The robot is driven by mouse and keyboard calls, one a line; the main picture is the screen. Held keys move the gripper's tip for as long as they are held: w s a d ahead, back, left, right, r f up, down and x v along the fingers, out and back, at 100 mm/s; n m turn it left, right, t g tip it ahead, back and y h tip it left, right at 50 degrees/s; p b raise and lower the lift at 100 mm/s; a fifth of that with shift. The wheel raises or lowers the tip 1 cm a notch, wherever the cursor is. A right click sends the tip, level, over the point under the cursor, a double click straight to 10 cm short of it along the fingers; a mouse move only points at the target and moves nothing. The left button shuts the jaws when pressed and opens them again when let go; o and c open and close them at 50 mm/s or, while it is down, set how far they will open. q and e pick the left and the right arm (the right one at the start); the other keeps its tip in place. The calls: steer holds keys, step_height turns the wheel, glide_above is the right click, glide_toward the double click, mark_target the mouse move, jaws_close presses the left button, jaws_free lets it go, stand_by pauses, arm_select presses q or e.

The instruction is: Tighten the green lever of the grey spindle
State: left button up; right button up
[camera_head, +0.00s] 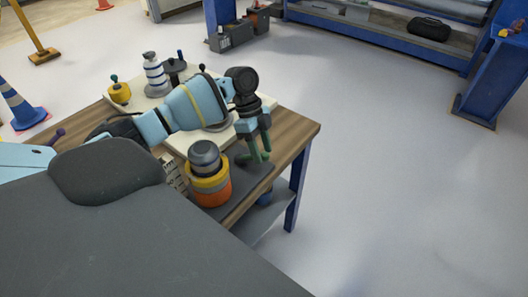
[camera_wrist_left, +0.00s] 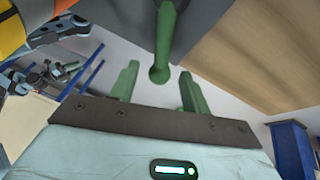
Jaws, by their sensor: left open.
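My left gripper (camera_head: 257,157) has green fingers and points down over the table's right end. In the left wrist view its fingers are apart, with nothing gripped. A green lever (camera_wrist_left: 166,35) with a rounded end reaches down from the top of that view. Its end lies between the fingers' lines, with gaps on both sides; I cannot tell its depth. In the head view I cannot separate the lever from the green fingers. A grey-topped cylinder with yellow and orange bands (camera_head: 207,180) stands left of the gripper. Which body carries the lever is unclear. My right gripper is not in view.
The wooden table (camera_head: 300,132) bears a pale board (camera_head: 266,101) behind my arm. A dark mat (camera_head: 250,181) lies near the gripper. Floor to the right is clear.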

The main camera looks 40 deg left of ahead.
arm_select(q)
steer(key=v, duration=0.5)
stand_by(0.6)
